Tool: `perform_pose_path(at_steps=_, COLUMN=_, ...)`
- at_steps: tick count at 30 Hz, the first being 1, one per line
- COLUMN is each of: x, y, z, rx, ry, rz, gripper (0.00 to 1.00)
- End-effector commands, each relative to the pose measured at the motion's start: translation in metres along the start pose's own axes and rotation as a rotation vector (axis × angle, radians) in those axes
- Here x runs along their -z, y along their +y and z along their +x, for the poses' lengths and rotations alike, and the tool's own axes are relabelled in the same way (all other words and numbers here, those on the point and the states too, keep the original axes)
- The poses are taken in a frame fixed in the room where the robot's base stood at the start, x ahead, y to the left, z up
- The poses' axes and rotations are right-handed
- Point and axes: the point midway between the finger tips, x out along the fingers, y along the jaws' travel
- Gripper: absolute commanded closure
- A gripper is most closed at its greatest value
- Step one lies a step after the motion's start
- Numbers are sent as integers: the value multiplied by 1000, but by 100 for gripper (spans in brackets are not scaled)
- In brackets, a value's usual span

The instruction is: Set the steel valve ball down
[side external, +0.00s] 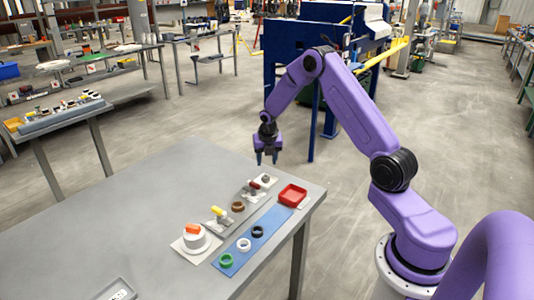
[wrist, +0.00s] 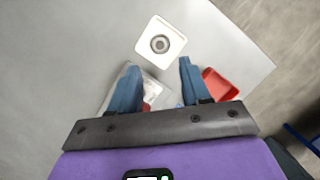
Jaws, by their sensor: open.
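A small grey round thing, which looks like the steel valve ball (side external: 266,178), sits on a white square plate (side external: 260,182) at the far end of the row of parts on the grey table. In the wrist view the ball (wrist: 160,44) shows in the middle of the white plate (wrist: 150,28), just beyond my fingertips. My gripper (side external: 267,160) is above the far end of the table, pointing down. In the wrist view my gripper (wrist: 158,68) has its two blue fingers apart with nothing between them. The ball is clear of the fingers.
A red tray (side external: 292,194) stands right of the plate. A blue mat (side external: 238,257) holds green, white and black rings. A brown ring (side external: 237,206), a yellow-handled valve (side external: 218,212) and a white round part with an orange top (side external: 194,237) stand nearby.

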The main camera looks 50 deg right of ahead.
Motion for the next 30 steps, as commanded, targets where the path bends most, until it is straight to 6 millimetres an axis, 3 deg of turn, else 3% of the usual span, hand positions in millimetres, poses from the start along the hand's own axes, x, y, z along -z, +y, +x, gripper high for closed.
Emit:
perform_pose_path(at_steps=3, x=0, y=1, z=-17, rx=-1, ry=-2, rz=-1, gripper=53)
perform_pose_path(at_steps=9, x=1, y=2, z=-32, rx=-1, ry=0, rz=1, gripper=53)
perform_pose_path(at_steps=14, x=22, y=23, z=-54, rx=-16, ry=10, rz=60, gripper=53)
perform_pose_path(at_steps=17, x=54, y=48, z=-83, rx=-36, ry=28, rz=156, gripper=53)
perform_pose_path(at_steps=22, x=129, y=77, z=-138, rx=-57, ry=79, rz=361, gripper=53)
perform_pose_path(at_steps=26, x=189, y=82, z=-177, rx=-57, ry=124, rz=518, gripper=53)
perform_pose_path(at_steps=30, x=252, y=70, z=-213, rx=-40, ry=173, rz=683, gripper=53)
